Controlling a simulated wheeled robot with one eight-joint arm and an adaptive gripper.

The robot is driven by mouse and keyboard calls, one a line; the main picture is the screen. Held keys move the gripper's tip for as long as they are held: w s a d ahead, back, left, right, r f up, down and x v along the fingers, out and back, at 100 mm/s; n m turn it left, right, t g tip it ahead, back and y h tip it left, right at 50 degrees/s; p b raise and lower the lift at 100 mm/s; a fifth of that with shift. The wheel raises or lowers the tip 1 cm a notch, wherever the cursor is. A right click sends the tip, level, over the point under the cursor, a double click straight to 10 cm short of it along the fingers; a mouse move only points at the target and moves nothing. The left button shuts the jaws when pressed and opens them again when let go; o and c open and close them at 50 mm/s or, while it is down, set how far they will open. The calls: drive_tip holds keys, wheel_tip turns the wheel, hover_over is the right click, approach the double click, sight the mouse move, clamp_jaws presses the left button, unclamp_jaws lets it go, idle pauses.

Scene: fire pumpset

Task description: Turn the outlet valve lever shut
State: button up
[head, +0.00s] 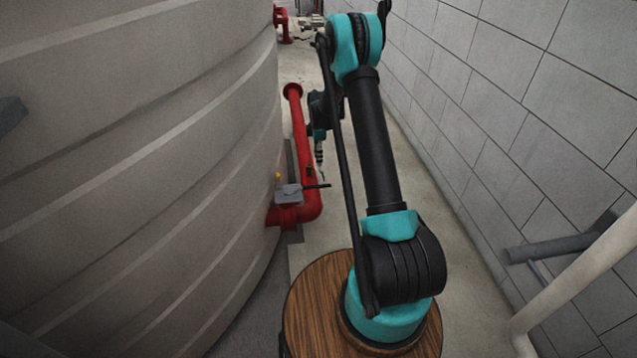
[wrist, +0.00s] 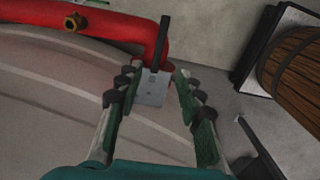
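The outlet valve is a grey block (head: 289,193) on the red pipe beside the tank. Its dark lever (head: 318,186) sticks out to the right in the head view. In the wrist view the grey valve block (wrist: 152,88) shows between my fingers, and the black lever (wrist: 160,45) points up past the fingertips. My gripper (head: 320,172) is near the lever in the head view, pointing down. In the wrist view my gripper (wrist: 154,72) is open, with a finger on each side of the block. I cannot tell whether a finger touches it.
A large ribbed grey tank (head: 140,150) fills the left side. The red pipe (head: 302,135) runs along the tank's foot. A block wall (head: 500,100) closes the right side, with a grey pipe (head: 555,248) near it.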

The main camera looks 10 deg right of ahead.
sight(318, 186)
wheel_tip(318, 186, down, 15)
idle(0.4)
drive_tip(key=shift+c, duration=0.2)
clamp_jaws()
